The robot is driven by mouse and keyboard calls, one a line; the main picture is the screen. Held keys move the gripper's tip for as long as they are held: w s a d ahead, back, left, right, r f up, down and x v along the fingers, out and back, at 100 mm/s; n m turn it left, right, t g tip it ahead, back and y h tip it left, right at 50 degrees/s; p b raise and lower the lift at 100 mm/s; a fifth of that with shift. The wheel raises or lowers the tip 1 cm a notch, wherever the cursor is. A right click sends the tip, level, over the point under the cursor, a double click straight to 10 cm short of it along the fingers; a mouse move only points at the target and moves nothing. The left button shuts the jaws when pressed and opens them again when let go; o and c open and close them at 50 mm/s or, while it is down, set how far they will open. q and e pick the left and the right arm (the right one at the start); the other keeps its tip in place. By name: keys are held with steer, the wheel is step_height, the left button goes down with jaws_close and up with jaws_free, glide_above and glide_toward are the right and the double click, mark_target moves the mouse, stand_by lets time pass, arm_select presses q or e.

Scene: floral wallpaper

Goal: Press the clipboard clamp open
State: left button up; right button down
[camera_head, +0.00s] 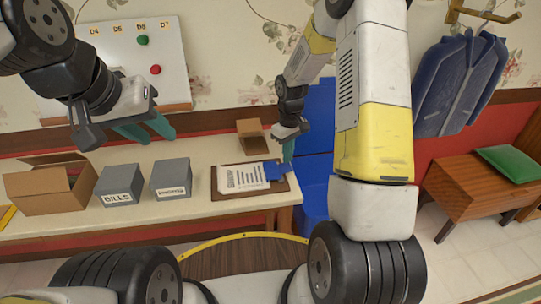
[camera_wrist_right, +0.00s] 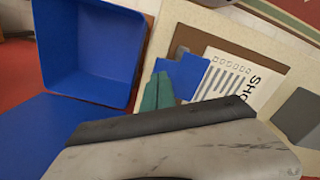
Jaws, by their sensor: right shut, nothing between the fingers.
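The brown clipboard (camera_head: 220,190) lies on the table with a printed white sheet (camera_head: 243,178) on it. Its blue clamp (camera_head: 275,171) is at the right end, and also shows in the right wrist view (camera_wrist_right: 186,76). My right gripper (camera_head: 288,153) is shut and empty, its teal fingers pointing down at the clamp end. In the right wrist view its fingertips (camera_wrist_right: 157,88) are beside the clamp's edge; I cannot tell whether they touch. My left gripper (camera_head: 146,130) is open and empty, above the back of the table, away from the clipboard.
Grey boxes, one labelled BILLS (camera_head: 119,185) and another (camera_head: 171,179), stand left of the clipboard. An open cardboard box (camera_head: 50,190) is further left. A small brown box (camera_head: 250,135) stands behind. A blue bin (camera_wrist_right: 88,45) is beyond the table's right end.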

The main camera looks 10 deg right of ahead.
steer(key=shift+f, duration=1.35)
stand_by(0.5)
steer(key=shift+r, duration=3.55)
steer(key=shift+r, duration=0.1)
step_height(320, 180, up, 7)
steer(key=m+t, duration=0.1)
glide_above(287, 166)
steer(key=s, duration=0.3)
steer(key=s+r+m+t, duration=0.2)
steer(key=s+r, duration=0.4)
steer(key=r, duration=0.4)
steer(key=s+a+r+m+t+y, duration=0.1)
steer(key=s+r, duration=0.2)
steer(key=s, duration=0.4)
steer(key=s+a+r+m+t+y, duration=0.1)
steer(key=s+r+t, duration=0.1)
steer(key=s, duration=0.6)
steer(key=shift+s+r+m, duration=0.2)
steer(key=shift+r+m, duration=0.2)
steer(key=shift+r, duration=0.45)
